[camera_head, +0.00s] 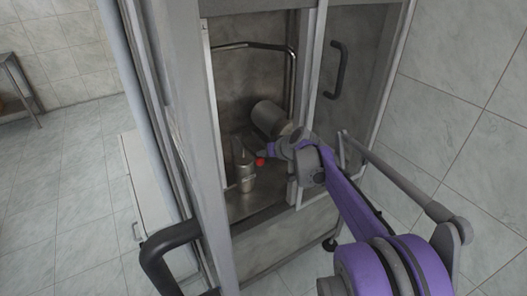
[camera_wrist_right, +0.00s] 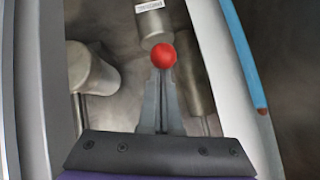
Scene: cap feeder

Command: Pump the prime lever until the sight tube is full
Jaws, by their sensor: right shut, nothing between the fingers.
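The prime lever shows as a red ball knob (camera_head: 260,162) inside the cabinet, and the knob is large in the right wrist view (camera_wrist_right: 163,57). My right gripper (camera_head: 267,153) reaches in through the cabinet's open front. Its fingers (camera_wrist_right: 161,80) are shut and empty, with the tips right at the knob. I cannot tell whether they touch it. The lever's shaft is not clearly visible. I cannot make out the sight tube for sure; a blue strip (camera_wrist_right: 244,50) runs along the right of the wrist view. My left gripper is not in view.
A metal cylinder (camera_head: 270,117) lies tilted behind the knob, and an upright metal canister (camera_head: 243,172) stands left of it. The cabinet's frame post (camera_head: 308,90) is close beside my right arm. A dark handle (camera_head: 165,255) sticks out at the lower left.

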